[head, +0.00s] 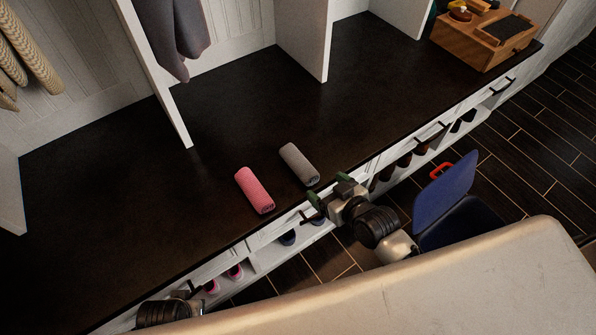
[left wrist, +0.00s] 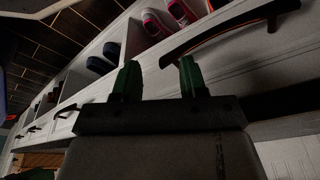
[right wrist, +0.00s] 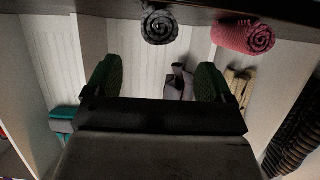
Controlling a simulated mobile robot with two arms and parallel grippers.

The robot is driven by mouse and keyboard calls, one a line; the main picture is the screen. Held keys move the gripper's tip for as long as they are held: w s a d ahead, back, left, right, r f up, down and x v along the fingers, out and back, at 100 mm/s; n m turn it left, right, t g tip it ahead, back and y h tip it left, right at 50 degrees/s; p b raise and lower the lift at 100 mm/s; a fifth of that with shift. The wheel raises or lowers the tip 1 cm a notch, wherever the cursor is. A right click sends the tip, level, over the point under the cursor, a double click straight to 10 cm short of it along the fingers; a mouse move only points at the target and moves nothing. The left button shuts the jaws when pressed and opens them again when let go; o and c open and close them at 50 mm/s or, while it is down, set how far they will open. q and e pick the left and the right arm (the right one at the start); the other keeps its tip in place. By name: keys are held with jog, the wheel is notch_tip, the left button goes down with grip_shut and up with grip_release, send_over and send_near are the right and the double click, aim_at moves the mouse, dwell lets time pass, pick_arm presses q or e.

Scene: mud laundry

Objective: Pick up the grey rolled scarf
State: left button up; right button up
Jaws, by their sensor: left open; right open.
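The grey rolled scarf (head: 299,164) lies on the dark bench top near its front edge in the head view. Its spiral end (right wrist: 159,27) shows at the top of the right wrist view. My right gripper (head: 328,201) is open and empty, just in front of the scarf's near end and apart from it. Its two green fingers (right wrist: 157,80) are spread in the right wrist view. My left gripper (left wrist: 158,80) is open and empty, in front of the drawers and shoe cubbies. In the head view only part of the left arm shows at the bottom left.
A pink rolled towel (head: 254,190) lies left of the scarf, with a small gap between them. White dividers (head: 303,42) stand behind. A wooden box (head: 487,38) sits at the far right. A blue chair-like object (head: 445,190) stands right of my right arm. Drawer handles (head: 430,132) protrude from the front.

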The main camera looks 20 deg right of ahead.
aim_at(312, 176)
jog(key=b+x, duration=0.1)
jog(key=x, duration=0.4)
jog(key=shift+w+f, duration=0.1)
jog(key=shift+w, duration=0.15)
jog(key=b+x, duration=0.2)
jog(key=x, duration=0.2)
jog(key=shift+w+a+f, duration=0.1)
jog(key=shift+w+f, duration=0.15)
pick_arm(q)
jog(key=w+v, duration=0.1)
jog(key=v, duration=1)
jog(key=shift+w+r+t, duration=0.2)
jog(key=shift+r+t, duration=0.1)
jog(key=shift+r, duration=0.2)
pick_arm(e)
jog(key=shift+c, duration=0.3)
jog(key=c, duration=1)
jog(key=shift+r, duration=0.15)
